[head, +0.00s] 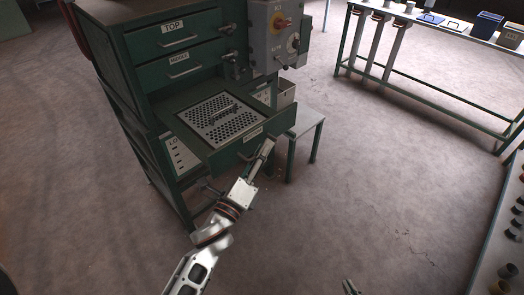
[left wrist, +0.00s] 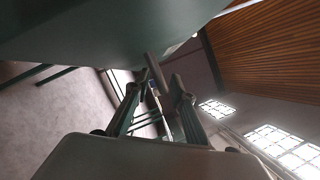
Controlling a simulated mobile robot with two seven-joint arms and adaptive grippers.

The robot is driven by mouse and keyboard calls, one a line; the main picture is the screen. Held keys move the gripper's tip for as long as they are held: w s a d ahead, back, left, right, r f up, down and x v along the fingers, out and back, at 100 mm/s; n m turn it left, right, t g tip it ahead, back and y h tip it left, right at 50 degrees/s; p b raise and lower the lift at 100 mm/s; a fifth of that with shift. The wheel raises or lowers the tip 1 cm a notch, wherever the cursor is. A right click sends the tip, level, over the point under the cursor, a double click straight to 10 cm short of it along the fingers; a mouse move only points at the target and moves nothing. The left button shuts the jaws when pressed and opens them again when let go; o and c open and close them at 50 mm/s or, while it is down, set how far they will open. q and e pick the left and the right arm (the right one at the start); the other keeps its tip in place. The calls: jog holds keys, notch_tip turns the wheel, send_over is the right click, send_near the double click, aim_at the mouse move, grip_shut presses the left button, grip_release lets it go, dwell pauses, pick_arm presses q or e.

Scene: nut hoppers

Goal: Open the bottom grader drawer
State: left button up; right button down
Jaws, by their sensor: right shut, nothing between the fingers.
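The green grader cabinet (head: 150,110) stands at upper left in the head view. Its bottom drawer (head: 233,157) is pulled well out, showing a perforated plate (head: 222,119) inside. The top drawer (head: 172,32) and middle drawer (head: 180,66) are closed. My left gripper (head: 266,148) is at the bottom drawer's front. In the left wrist view its fingers (left wrist: 160,80) close around the grey handle bar (left wrist: 153,68), beside the dark green drawer front (left wrist: 100,32). The handle is mostly covered in the head view. My right gripper (head: 349,287) shows only at the bottom edge, shut and empty, away from the drawer.
A grey control box (head: 275,35) is on the cabinet's right side. A small green stand (head: 305,125) is just right of the open drawer. A table with bins (head: 440,24) stands at upper right, another bench (head: 500,235) at the right edge. The middle floor is clear.

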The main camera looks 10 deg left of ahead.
pick_arm(q)
jog(key=v, duration=1.2)
jog(key=shift+f, duration=0.15)
dwell(0.3)
jog(key=s+a+f+n+g+y, duration=0.1)
jog(key=s+a+f+n+g, duration=0.1)
jog(key=f+n, duration=0.6)
jog(key=s+a+f+n+g+y, duration=0.1)
jog(key=s+a+f+n+g, duration=0.2)
jog(key=s+f+n, duration=0.3)
jog(key=s+a+f+n+g+y, duration=0.2)
jog(key=s+a+f+n+g, duration=0.1)
jog(key=f+n, duration=0.6)
jog(key=shift+s+f+n+g, duration=0.3)
jog(key=shift+s+n+g, duration=0.15)
jog(key=shift+s, duration=0.4)
